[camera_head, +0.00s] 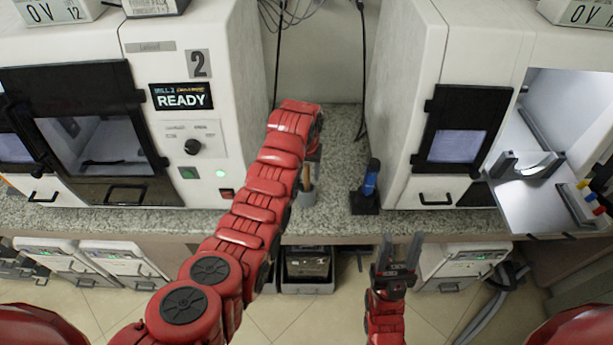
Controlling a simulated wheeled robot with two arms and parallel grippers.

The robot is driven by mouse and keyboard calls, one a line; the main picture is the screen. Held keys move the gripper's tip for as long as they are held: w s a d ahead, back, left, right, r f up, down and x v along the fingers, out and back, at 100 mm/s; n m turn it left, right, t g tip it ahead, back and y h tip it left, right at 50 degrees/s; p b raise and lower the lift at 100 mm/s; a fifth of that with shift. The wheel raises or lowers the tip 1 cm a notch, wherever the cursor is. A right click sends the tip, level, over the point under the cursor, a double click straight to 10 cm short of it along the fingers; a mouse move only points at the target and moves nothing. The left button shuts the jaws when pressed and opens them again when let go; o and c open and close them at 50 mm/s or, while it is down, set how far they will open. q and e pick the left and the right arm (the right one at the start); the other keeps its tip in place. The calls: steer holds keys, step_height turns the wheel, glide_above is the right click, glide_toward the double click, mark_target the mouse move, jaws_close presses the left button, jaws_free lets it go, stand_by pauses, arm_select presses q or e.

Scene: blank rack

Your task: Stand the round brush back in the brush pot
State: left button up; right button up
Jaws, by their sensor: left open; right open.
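A small grey pot (306,197), which looks like the brush pot, stands on the speckled counter between the two machines. A brown wooden handle (306,177) rises upright at its mouth; I cannot tell whether it is the round brush. My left arm reaches over the counter and hides part of the pot's left side. My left gripper (313,162) hangs by the pot and handle, mostly hidden by my arm; its fingertips are not clear, and no grip on the handle shows. My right gripper (401,248) is open and empty, in front of the counter edge, right of the pot.
A blue tool in a black stand (369,188) is on the counter right of the pot. White machines (190,90) flank the gap. At right, an open machine's tray (540,205) juts out, with coloured handles (590,196) beside it. Cables hang behind.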

arm_select(q)
step_height(320, 180, up, 3)
steer(key=shift+s+r+b, duration=0.1)
steer(key=shift+s+b, duration=0.05)
steer(key=shift+b, duration=0.5)
step_height(320, 180, up, 3)
steer(key=shift+s+f+p, duration=0.1)
steer(key=shift+p, duration=0.6)
step_height(320, 180, up, 9)
steer(key=p, duration=0.9)
glide_above(306, 167)
steer(key=s, duration=0.2)
steer(key=shift+w+a, duration=0.1)
steer(key=shift+w, duration=0.15)
